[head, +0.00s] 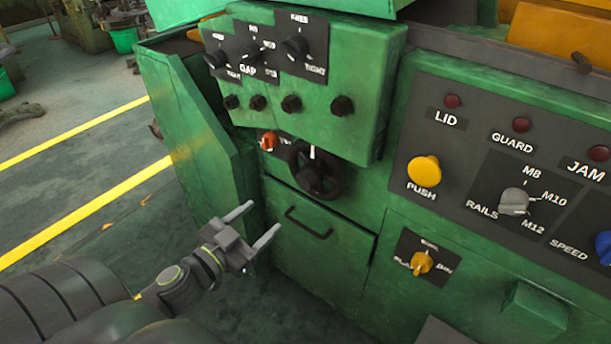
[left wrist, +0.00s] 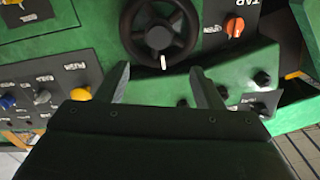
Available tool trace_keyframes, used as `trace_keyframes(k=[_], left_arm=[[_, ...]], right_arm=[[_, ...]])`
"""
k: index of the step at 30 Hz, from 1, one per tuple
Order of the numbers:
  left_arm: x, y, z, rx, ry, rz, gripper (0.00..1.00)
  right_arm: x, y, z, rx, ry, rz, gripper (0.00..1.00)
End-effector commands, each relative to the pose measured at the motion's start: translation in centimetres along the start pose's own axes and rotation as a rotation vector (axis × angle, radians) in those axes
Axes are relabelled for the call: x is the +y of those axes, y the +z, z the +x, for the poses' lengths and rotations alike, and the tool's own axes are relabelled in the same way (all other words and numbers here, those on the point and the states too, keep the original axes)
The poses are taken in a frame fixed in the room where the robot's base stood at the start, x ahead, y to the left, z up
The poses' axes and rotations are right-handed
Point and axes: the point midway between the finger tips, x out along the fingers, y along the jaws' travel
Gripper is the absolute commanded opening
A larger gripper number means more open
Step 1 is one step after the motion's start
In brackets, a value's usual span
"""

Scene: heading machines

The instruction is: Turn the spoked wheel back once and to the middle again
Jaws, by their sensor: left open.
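The spoked wheel (head: 314,172) is a small black handwheel on the green machine's front, below the overhanging knob box. A white mark shows at its top rim in the head view. In the left wrist view the wheel (left wrist: 159,30) is ahead of the fingers, partly cut off by the picture's top edge, with its white mark toward the fingers. My left gripper (head: 258,224) is open and empty, below and left of the wheel and apart from it. Its two fingers also show in the left wrist view (left wrist: 162,88). My right gripper is not in view.
The green knob box (head: 300,125) overhangs the wheel closely. An orange knob (head: 268,141) sits just left of the wheel, and a drawer-like panel with a handle (head: 307,222) is below it. Control panels with a yellow push button (head: 423,170) stand to the right. Floor is open at left.

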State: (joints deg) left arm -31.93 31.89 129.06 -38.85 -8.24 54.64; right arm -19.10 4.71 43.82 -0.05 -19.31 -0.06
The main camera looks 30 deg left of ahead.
Motion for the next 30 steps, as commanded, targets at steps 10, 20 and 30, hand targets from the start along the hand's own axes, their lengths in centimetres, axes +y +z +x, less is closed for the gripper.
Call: trace_keyframes(k=[10, 20, 30], left_arm=[[-0.2, -0.7, 2.7, 0.006, -0.006, -0.003, 0.61], [-0.1, -0.8, 6.2, 0.008, -0.002, -0.004, 0.61], [0.1, -0.4, 12.3, 0.007, -0.001, -0.004, 0.61]], right_arm=[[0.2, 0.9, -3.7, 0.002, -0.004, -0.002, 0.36], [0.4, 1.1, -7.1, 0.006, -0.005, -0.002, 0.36], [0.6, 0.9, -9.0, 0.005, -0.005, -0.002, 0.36]])
